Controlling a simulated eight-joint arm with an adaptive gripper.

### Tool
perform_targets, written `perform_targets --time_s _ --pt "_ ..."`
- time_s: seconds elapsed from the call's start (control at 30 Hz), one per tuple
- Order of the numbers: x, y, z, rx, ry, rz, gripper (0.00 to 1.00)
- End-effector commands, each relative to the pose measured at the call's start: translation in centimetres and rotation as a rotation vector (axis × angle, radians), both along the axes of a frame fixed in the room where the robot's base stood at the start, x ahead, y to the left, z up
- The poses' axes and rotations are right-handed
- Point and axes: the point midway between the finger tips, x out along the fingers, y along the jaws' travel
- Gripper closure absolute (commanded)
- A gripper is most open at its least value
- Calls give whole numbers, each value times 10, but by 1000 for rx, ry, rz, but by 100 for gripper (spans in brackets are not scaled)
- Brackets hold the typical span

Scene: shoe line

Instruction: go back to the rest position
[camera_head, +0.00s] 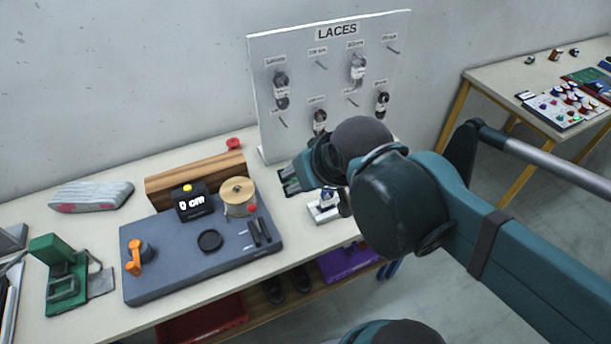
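My arm reaches in from the right, with its dark rounded wrist in front of the table's right part. My gripper (290,181) points left over the table (100,232), near the foot of the white LACES board. Its fingers are small and partly hidden by the wrist, so I cannot tell whether they are open or shut, or whether they hold anything. A small white and metal item (324,208) stands just below the gripper on the table.
The LACES board (270,60) with hung laces stands behind my gripper. A grey-blue station (180,270) with a spool (238,195) and a display (192,203) lies left. A green device (62,275) and a grey shoe-shaped piece (90,196) are further left. Another table (490,82) stands right.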

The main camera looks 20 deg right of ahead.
Motion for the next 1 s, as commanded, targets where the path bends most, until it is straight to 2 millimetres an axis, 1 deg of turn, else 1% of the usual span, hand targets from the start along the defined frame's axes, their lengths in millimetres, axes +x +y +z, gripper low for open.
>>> perform_targets --time_s 0.27,0.5,0.6,1.0 --pt "0 0 -2 0 0 0 51" --pt "0 0 -20 0 0 0 51" --pt "0 0 -24 0 1 0 51" --pt "0 0 -22 0 0 0 51"
